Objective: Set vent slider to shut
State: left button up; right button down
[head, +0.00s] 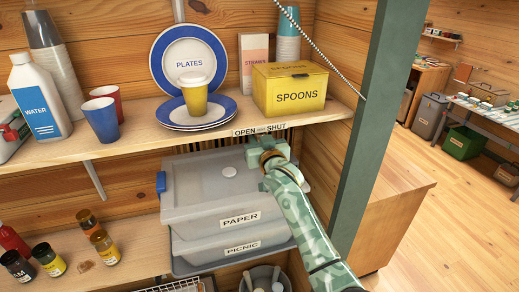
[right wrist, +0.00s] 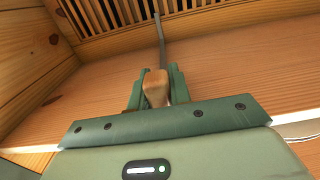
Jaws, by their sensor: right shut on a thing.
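The vent slider's wooden knob (right wrist: 156,90) sits between the fingers of my right gripper (right wrist: 154,84), which is shut on it. A thin grey rod (right wrist: 160,40) runs from the knob up to the slotted vent (right wrist: 105,14) in the right wrist view. In the head view my right gripper (head: 266,149) is just under the shelf edge, below the SHUT end of the OPEN–SHUT label (head: 258,130). It hides the knob there. Dark vent slats (head: 205,142) show left of it. My left gripper is not in view.
Grey lidded bins marked PAPER (head: 240,219) and PICNIC (head: 242,247) stand below my right gripper. Above, the shelf holds a yellow SPOONS box (head: 298,96), plates (head: 188,56) and cups. A green post (head: 372,110) stands to the right of my arm.

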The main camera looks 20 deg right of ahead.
jog(key=shift+d+p, duration=0.7)
jog(key=shift+d, duration=0.55)
jog(key=c, duration=1.3)
grip_release()
jog(key=shift+d, duration=0.1)
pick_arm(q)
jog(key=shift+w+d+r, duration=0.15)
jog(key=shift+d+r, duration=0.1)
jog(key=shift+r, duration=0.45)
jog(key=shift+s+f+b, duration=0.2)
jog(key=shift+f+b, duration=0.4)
pick_arm(e)
jog(key=s, duration=1.6)
jog(key=shift+s+d, duration=0.15)
jog(key=shift+d, duration=0.2)
